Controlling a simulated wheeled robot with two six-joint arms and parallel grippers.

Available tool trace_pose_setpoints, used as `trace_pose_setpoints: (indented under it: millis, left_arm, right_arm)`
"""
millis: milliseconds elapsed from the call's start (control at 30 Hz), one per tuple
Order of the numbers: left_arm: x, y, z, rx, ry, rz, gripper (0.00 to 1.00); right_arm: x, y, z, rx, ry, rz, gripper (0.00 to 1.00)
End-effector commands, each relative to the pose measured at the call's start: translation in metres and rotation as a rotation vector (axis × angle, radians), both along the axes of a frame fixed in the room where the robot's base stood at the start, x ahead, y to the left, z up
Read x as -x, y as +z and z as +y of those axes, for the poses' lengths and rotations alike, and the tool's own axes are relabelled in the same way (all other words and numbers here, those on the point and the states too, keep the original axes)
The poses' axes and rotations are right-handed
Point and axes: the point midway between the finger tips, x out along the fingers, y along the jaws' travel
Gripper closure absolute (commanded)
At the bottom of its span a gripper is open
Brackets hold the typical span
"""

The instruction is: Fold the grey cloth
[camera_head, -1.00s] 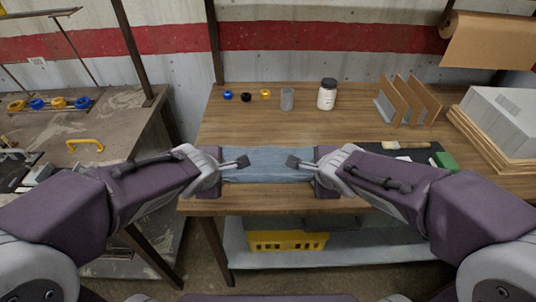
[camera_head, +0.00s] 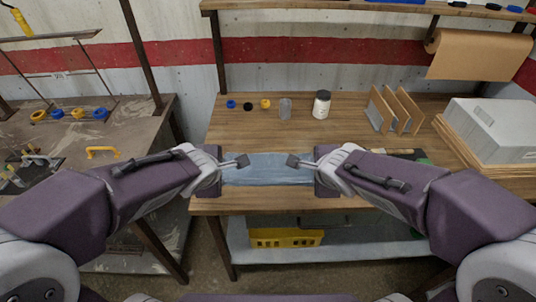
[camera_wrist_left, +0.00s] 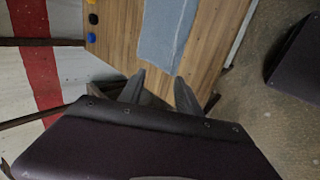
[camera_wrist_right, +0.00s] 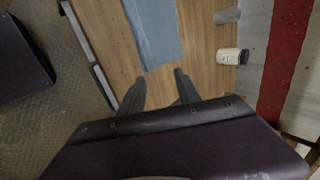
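The grey cloth, blue-grey in these views, lies flat as a long strip near the bench's front edge (camera_head: 268,168). My left gripper (camera_head: 243,161) is over its left end in the head view, my right gripper (camera_head: 293,161) over its right part. In the left wrist view the left fingers (camera_wrist_left: 160,76) are apart and empty, with the cloth (camera_wrist_left: 166,30) just beyond their tips. In the right wrist view the right fingers (camera_wrist_right: 160,76) are also apart and empty, the cloth's end (camera_wrist_right: 154,35) just beyond them. The height of the tips above the cloth is unclear.
Wooden dividers (camera_head: 396,110) and a grey box (camera_head: 490,128) are at right. A brush on a dark mat lies partly behind my right arm.

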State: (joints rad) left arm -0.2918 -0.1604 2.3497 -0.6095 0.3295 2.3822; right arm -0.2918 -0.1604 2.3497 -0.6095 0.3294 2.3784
Motion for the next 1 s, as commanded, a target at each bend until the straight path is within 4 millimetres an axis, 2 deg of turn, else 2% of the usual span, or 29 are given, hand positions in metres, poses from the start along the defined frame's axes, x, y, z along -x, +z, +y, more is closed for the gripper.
trace_pose_setpoints:
  millis: [33,67,567,667,733,767,867,1000]
  left_arm:
    - [0.000,0.012,0.000,0.000,0.000,0.001,0.60]
    - [0.000,0.013,0.000,0.000,0.000,0.001,0.60]
    - [0.000,0.012,0.001,0.000,0.003,0.000,0.60]
    - [-0.001,0.025,0.021,-0.007,0.057,0.026,0.60]
    - [0.016,0.017,0.050,0.008,0.164,0.134,0.60]
    - [0.027,0.007,0.057,-0.018,0.147,0.190,0.60]
    - [0.055,-0.016,0.068,-0.124,-0.015,0.322,0.60]
    - [0.091,-0.036,0.070,-0.256,-0.350,0.464,0.60]
  right_arm:
    - [0.000,0.012,0.000,0.000,0.000,0.000,0.60]
    - [0.000,0.013,0.000,0.000,0.000,0.001,0.60]
    - [0.000,0.012,-0.001,0.000,-0.003,0.000,0.60]
    - [-0.001,0.025,-0.021,0.006,-0.058,0.026,0.60]
    - [0.016,0.017,-0.050,-0.009,-0.164,0.134,0.60]
    - [0.027,0.007,-0.057,0.018,-0.147,0.191,0.60]
    - [0.055,-0.016,-0.068,0.123,0.014,0.322,0.60]
    - [0.091,-0.036,-0.070,0.255,0.348,0.464,0.60]
